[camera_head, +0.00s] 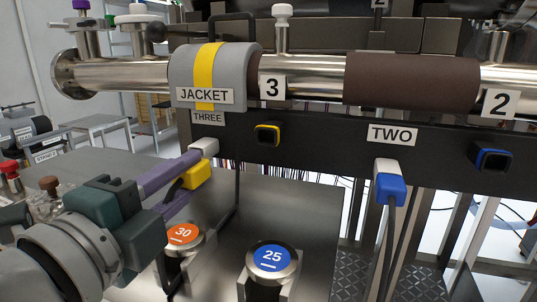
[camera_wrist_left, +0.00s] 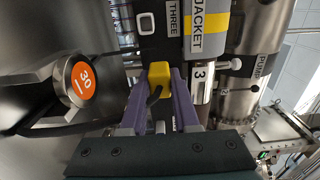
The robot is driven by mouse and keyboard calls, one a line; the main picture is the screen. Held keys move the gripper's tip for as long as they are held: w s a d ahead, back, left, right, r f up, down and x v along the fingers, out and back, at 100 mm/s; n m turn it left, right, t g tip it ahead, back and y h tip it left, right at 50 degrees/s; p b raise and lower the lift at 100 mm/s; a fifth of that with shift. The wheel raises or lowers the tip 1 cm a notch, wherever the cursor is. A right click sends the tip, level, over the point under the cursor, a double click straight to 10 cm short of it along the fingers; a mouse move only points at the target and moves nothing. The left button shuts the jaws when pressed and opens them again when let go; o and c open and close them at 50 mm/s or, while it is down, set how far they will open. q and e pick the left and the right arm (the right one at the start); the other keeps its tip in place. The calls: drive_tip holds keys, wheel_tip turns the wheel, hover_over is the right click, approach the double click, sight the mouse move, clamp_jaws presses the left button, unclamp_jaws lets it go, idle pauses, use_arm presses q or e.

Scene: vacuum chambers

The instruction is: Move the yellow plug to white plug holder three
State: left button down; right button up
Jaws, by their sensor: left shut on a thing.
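The yellow plug (camera_head: 197,175) is between the purple fingers of my left gripper (camera_head: 190,170), which is shut on it. In the left wrist view the plug (camera_wrist_left: 159,74) sits at the fingertips of the gripper (camera_wrist_left: 160,88), with a black cable curving from it. The white plug holder three (camera_head: 205,146) is on the dark panel below the THREE label, just above and beyond the plug in the head view. It also shows as a white patch in the left wrist view (camera_wrist_left: 146,23).
A yellow-rimmed socket (camera_head: 267,134) is right of the holder. A blue plug (camera_head: 391,189) hangs in a white holder under the TWO label. An orange 30 knob (camera_head: 184,236) and a blue 25 knob (camera_head: 273,259) stand below. The jacketed pipe (camera_head: 215,80) runs above.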

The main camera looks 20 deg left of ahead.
use_arm(q)
drive_tip(key=w+a+f+b, duration=0.1)
drive_tip(key=w+a+f, duration=0.1)
drive_tip(key=w+a, duration=0.2)
drive_tip(key=shift+w+a, duration=0.15)
drive_tip(key=shift+a, duration=0.5)
use_arm(e)
drive_tip(key=shift+f, duration=1.15)
use_arm(q)
drive_tip(key=shift+w, duration=1.3)
idle(0.9)
drive_tip(key=c, duration=0.6)
unclamp_jaws()
drive_tip(key=shift+w, duration=0.1)
use_arm(e)
drive_tip(key=shift+r, duration=0.1)
use_arm(q)
drive_tip(key=shift+s, duration=3.55)
